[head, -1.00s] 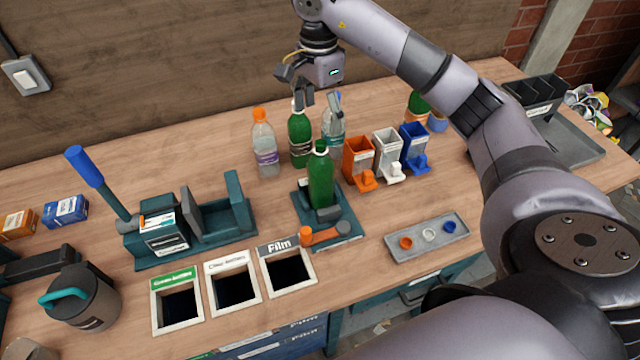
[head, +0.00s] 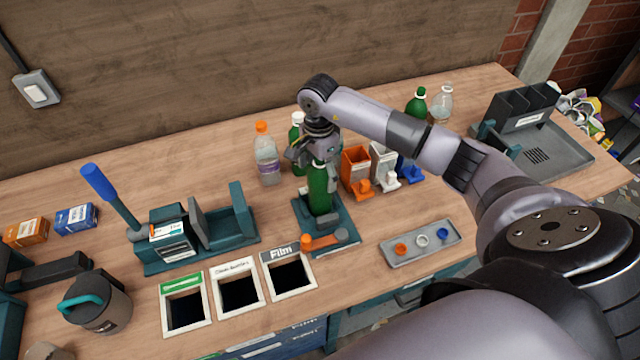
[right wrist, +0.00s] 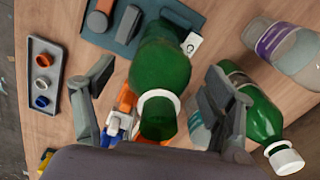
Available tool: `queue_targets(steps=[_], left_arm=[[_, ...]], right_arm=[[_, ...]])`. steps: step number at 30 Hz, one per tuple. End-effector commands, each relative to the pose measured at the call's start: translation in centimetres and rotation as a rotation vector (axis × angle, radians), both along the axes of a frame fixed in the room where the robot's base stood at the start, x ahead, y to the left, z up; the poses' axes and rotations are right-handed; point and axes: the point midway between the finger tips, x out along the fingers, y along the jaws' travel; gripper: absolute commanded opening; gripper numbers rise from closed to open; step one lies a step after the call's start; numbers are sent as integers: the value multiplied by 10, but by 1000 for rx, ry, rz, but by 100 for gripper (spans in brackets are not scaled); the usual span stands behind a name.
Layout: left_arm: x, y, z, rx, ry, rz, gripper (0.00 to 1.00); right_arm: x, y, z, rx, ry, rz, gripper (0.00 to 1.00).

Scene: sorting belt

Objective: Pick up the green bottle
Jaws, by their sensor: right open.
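A green bottle (head: 318,188) stands upright in a teal fixture (head: 347,246) in the middle of the bench. My right gripper (head: 318,162) is over its upper part, and the arm hides the bottle's top in the head view. In the right wrist view the same green bottle (right wrist: 160,70) is between the two spread fingers of my right gripper (right wrist: 160,85), with gaps on both sides. A pale ring shows at its neck. A second green bottle (head: 297,135) with a white cap stands just behind and also shows in the right wrist view (right wrist: 255,112).
A clear bottle with an orange cap (head: 266,155) stands left of the green ones. Orange, white and blue bins (head: 357,170) are close on the right. A grey tray (head: 420,257) and the framed film opening (head: 288,272) are in front. More bottles (head: 416,103) stand at the back right.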

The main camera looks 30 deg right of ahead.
Motion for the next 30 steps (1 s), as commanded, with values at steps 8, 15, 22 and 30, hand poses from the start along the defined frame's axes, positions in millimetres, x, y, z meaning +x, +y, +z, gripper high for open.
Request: queue_targets(steps=[8,15,22,30], left_arm=[[0,0,1,0,0,0,40],[0,0,1,0,0,0,40],[0,0,1,0,0,-1,40],[0,1,1,1,1,-1,40]], right_arm=[[0,-1,-5,-1,-1,0,77],[0,0,-5,-1,0,0,62],[0,0,-4,-1,0,0,47],[0,0,-4,-1,-1,0,37]])
